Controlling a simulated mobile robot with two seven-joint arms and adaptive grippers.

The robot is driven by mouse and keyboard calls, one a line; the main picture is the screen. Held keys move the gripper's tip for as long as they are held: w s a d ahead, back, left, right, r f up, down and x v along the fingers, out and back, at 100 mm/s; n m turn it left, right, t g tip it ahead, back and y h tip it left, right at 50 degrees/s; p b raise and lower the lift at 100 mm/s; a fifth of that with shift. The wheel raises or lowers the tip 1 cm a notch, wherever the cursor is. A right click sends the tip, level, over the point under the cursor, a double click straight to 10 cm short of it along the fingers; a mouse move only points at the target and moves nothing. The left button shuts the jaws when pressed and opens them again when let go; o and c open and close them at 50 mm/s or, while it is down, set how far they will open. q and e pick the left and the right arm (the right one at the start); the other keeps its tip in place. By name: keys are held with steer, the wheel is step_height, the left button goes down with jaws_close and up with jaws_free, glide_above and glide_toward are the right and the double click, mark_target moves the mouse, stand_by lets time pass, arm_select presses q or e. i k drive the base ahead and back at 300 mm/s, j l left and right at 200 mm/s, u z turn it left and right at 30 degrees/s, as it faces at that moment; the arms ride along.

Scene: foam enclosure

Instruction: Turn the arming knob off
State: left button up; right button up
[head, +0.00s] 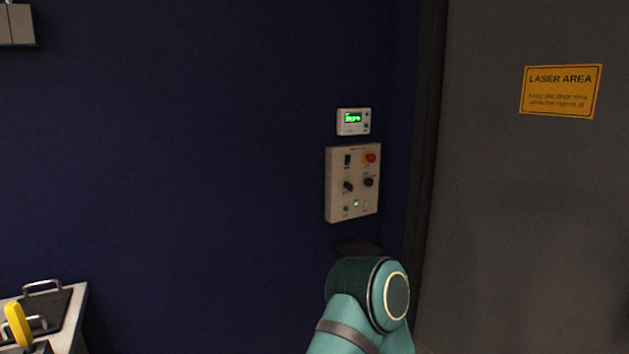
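The cream control panel (333,200) is mounted on the dark blue wall, right of the picture's middle. It carries two dark knobs side by side, a left knob (348,186) and a right knob (368,181). The left knob's pointer looks slanted. The labels are too small to read, so I cannot tell which is the arming knob. Above them are a black switch (347,160) and a red button (371,158); below are small lights, some lit green (355,203). A teal arm link of mine stands below the panel, apart from it in the picture. Neither gripper shows.
A small display unit (343,128) with green digits hangs above the panel. A grey door or wall with a yellow "LASER AREA" sign (560,91) is at right. A bench edge (70,320) with dark plates, handles and a yellow object (17,325) is at lower left.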

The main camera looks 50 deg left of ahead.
mark_target(368, 182)
steer(key=u, duration=1.4)
steer(key=i+z, duration=0.25)
steer(key=i, duration=0.35)
steer(key=i+z, duration=0.2)
steer(key=i, duration=0.35)
steer(key=i+j+z, duration=0.25)
steer(key=i, duration=0.3)
